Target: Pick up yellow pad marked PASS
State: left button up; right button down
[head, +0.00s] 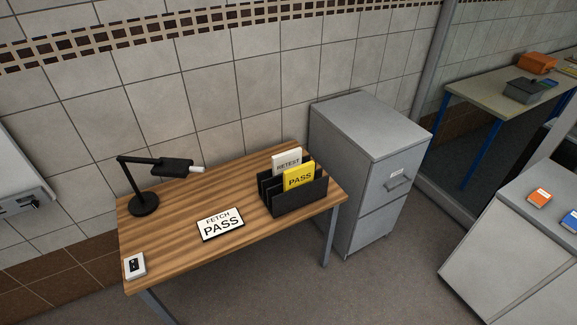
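The yellow pad marked PASS (299,178) stands upright in a front slot of a black desk organizer (300,201) on the wooden desk. Its lower part is hidden by the organizer's front wall. A white pad marked RETEST (287,160) stands behind it in the same organizer. A white sign reading FETCH PASS (221,225) lies on the desk to the left of the organizer. Neither of my grippers shows in the head view.
The wooden desk (180,235) also bears a black lamp (145,203) and a small white device (135,265) at its front left corner. A grey filing cabinet (375,190) stands right of the desk. Open floor (370,290) lies in front.

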aim_at(298, 176)
jog(key=z, duration=1.15)
jog(key=i, duration=1.4)
jog(key=u, duration=1.65)
